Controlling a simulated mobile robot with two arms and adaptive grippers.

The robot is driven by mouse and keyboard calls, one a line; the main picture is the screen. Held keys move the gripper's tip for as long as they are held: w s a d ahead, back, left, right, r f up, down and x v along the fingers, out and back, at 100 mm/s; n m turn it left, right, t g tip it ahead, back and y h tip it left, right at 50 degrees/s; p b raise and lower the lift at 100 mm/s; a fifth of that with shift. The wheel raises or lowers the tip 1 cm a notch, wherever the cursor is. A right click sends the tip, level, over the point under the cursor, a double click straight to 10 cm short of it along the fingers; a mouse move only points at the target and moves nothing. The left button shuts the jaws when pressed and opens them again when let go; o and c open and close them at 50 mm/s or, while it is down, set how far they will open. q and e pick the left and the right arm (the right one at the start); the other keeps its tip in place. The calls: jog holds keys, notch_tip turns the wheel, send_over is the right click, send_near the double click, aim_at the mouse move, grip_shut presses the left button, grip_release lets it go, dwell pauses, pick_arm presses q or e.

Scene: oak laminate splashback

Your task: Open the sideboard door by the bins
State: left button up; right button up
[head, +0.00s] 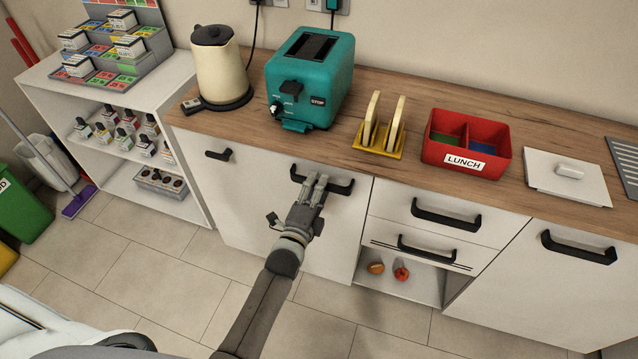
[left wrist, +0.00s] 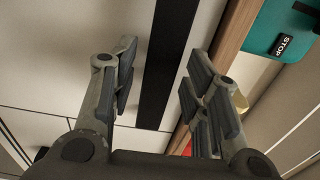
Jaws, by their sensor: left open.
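The white sideboard door (head: 250,205) is shut, under the wooden worktop at the left end of the sideboard. A long black bar handle (head: 341,188) is near its upper right; a shorter black handle (head: 218,155) is farther left. My left gripper (head: 314,183) is open at the long handle and hides part of it. In the left wrist view the dark handle bar (left wrist: 168,65) runs between the two spread fingers (left wrist: 157,88). I cannot tell whether they touch it. The green bin (head: 25,205) stands on the floor at far left, with a yellow bin (head: 5,257) partly cut off.
Drawers with black handles (head: 445,215) and an open niche with small items adjoin on the right. A white shelf unit (head: 105,130) stands left. Above are a kettle (head: 221,70), teal toaster (head: 312,75) and red lunch box (head: 466,145). Tiled floor before the door is clear.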

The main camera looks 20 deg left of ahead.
pick_arm(q)
jog(key=shift+w, duration=0.8)
grip_shut()
